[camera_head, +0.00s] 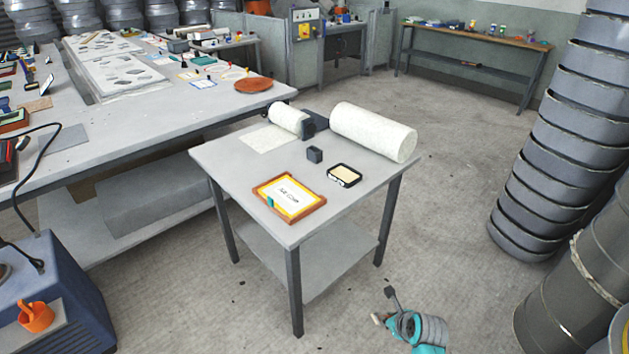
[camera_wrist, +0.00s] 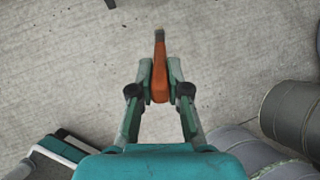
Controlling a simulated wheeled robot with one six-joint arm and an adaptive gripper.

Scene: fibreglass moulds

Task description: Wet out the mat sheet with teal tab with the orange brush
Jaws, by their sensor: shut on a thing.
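My gripper (camera_wrist: 160,82) is shut on the orange brush (camera_wrist: 160,90) in the wrist view. The brush's narrow grey-brown end points away from my gripper, over bare floor. In the head view, a teal tab (camera_head: 270,202) shows at the front left corner of an orange-brown framed tray (camera_head: 262,188). The tray holds a yellow-bordered white card with dark lettering and lies on the small grey table (camera_head: 230,170). I cannot tell whether a mat sheet lies in it. A flat cream sheet (camera_head: 268,139) lies at the table's back left, without a visible tab.
Two white rolls (camera_head: 372,131) lie at the table's back. A small black block (camera_head: 314,155) and a black-rimmed dish (camera_head: 344,175) stand near its middle. A long bench (camera_head: 150,122) with moulds stands left. Stacked grey drums (camera_head: 555,145) stand right. Floor (camera_head: 450,215) between is open.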

